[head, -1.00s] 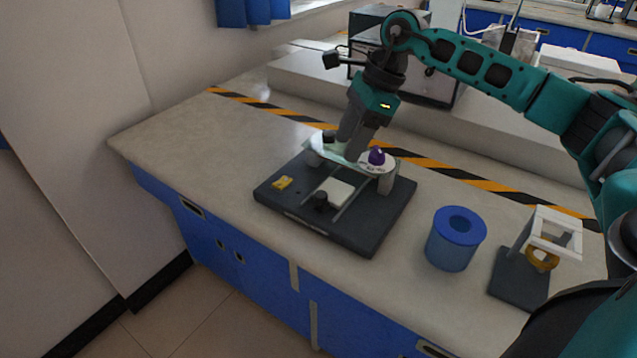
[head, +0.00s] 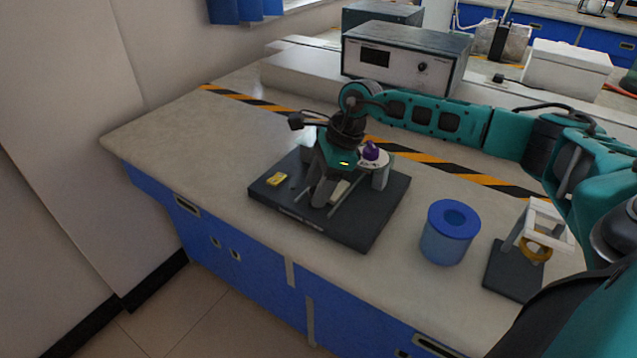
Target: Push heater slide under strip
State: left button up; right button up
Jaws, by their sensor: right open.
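A dark apparatus base (head: 368,225) stands on the bench and carries two thin rails. The pale heater slide (head: 340,190) lies on the rails, partly hidden behind my right gripper. Its black front knob is hidden by the gripper. The strip spans two posts behind the slide; only its right end, with a purple knob (head: 370,151), shows clearly above the right post (head: 380,177). My right gripper (head: 319,199) points down at the front of the slide, open. I cannot tell whether it touches the knob. My left gripper is out of view.
A small yellow block (head: 277,179) lies on the base's left side. A blue cylinder (head: 449,233) and a small stand with a white frame (head: 540,228) are to the right. A box instrument (head: 405,58) stands behind. The bench at left is clear.

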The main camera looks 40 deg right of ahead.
jog(key=shift+c, duration=0.3)
jog(key=c, duration=0.3)
grip_shut()
